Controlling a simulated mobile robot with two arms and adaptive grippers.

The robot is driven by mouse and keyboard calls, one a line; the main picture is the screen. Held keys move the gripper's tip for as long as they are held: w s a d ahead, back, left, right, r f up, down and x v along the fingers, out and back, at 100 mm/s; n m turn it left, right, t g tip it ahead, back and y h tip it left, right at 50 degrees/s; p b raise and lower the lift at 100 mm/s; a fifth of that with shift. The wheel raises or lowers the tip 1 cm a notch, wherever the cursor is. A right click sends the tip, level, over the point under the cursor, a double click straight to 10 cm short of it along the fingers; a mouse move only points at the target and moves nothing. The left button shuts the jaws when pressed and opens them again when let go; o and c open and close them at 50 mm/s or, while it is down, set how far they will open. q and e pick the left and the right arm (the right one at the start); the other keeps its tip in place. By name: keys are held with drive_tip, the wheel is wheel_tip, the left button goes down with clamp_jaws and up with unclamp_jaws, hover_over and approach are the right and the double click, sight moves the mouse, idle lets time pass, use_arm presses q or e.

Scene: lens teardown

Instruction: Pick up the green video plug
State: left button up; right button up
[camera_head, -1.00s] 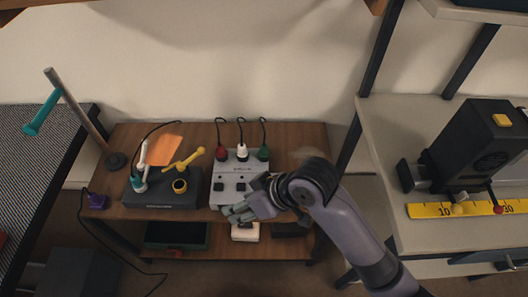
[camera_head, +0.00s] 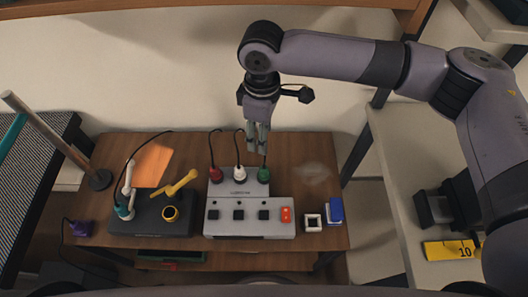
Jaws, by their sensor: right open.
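The green video plug (camera_head: 264,174) stands in the top right socket of a grey box (camera_head: 249,217), with a black cable rising from it. A white plug (camera_head: 240,173) and a red plug (camera_head: 215,174) sit in a row to its left. My right gripper (camera_head: 258,150) points down just above the green plug, its fingers open and nothing seen between them. The fingers overlap part of the green plug's cable, so I cannot tell whether they touch it. My left gripper is not in view.
A dark station with a yellow-handled tool (camera_head: 178,183) stands left of the box. A metal pole (camera_head: 50,137) rises further left. A white square frame (camera_head: 313,222) and a blue block (camera_head: 336,210) lie right of the box. A yellow ruler (camera_head: 447,250) is on the right bench.

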hover_over(264, 168)
drive_tip(key=f, duration=0.9)
drive_tip(key=shift+s+a+f+p, duration=0.1)
drive_tip(key=shift+s+f+p, duration=0.2)
drive_tip(key=shift+f+p, duration=0.05)
drive_tip(key=shift+f, duration=0.95)
drive_tip(key=shift+w+f, duration=0.1)
drive_tip(key=shift+f, duration=0.3)
drive_tip(key=f, duration=0.3)
drive_tip(key=shift+w+f+p, duration=0.25)
drive_tip(key=shift+f+p, duration=0.05)
drive_tip(key=shift+p, duration=0.05)
drive_tip(key=shift+f, duration=0.3)
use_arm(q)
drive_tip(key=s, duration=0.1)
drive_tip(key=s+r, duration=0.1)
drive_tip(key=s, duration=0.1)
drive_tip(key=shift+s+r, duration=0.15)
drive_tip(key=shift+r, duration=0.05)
